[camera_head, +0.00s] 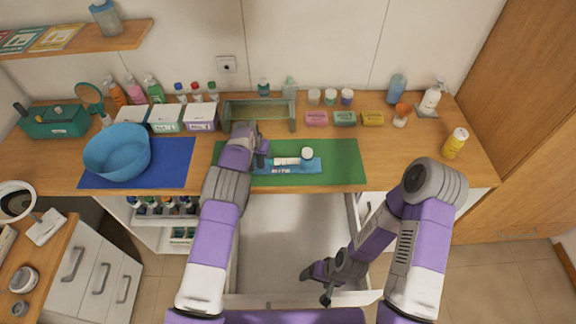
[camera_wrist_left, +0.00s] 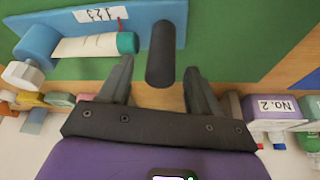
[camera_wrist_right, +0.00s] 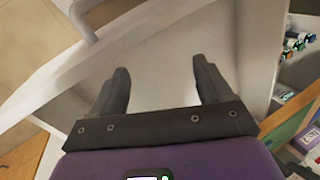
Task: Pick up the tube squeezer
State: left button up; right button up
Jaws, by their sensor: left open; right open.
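A dark grey upright cylinder (camera_wrist_left: 163,50), which may be the tube squeezer or its handle, stands at the end of a blue labelled strip (camera_wrist_left: 70,32) on the green mat. My left gripper (camera_wrist_left: 158,78) is open, with the cylinder between its fingers; I cannot tell whether they touch it. In the head view my left gripper (camera_head: 262,158) hides part of this spot. A white tube with a green cap (camera_wrist_left: 90,46) lies on the strip. My right gripper (camera_head: 314,285) is open and empty above the open drawer.
A blue bowl (camera_head: 118,152) is on the blue mat (camera_head: 170,172) at left. Labelled boxes (camera_head: 201,118), a clear-topped rack (camera_head: 232,108) and soap bars (camera_head: 344,118) line the back. The drawer (camera_head: 290,235) is open and empty below the green mat (camera_head: 342,172).

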pick_arm(q)
jog(key=shift+r, duration=0.1)
jog(key=shift+c, duration=0.4)
grip_shut()
notch_tip(320, 180, up, 10)
jog(key=p, duration=0.3)
jog(key=shift+p, duration=0.35)
